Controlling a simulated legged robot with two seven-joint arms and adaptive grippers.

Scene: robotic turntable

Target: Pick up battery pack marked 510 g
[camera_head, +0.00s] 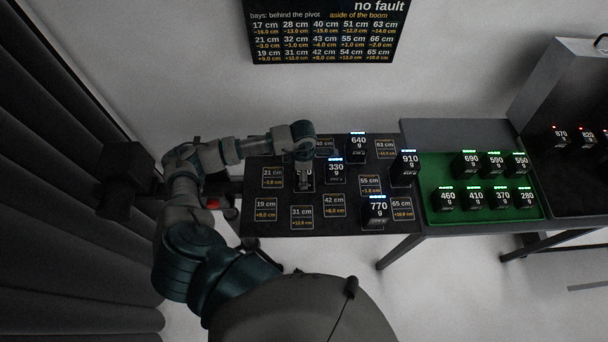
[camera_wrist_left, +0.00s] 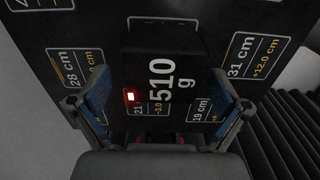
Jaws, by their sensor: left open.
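The battery pack marked 510 g (camera_wrist_left: 163,75) is a dark box with white lettering and a small red light in the left wrist view. It sits between the spread fingers of my left gripper (camera_wrist_left: 160,103), with visible gaps on both sides. In the head view my left gripper (camera_head: 304,182) points down over the black bay board (camera_head: 285,228), near the 21 cm and 31 cm bays. My right gripper is not in view.
Packs marked 330 g (camera_head: 336,172), 640 g (camera_head: 358,147), 770 g (camera_head: 377,210) and 910 g (camera_head: 404,168) stand on the board. A green tray (camera_head: 437,222) at right holds several packs. A wall sign (camera_head: 325,30) reads "no fault". Dark curtains (camera_head: 60,180) hang left.

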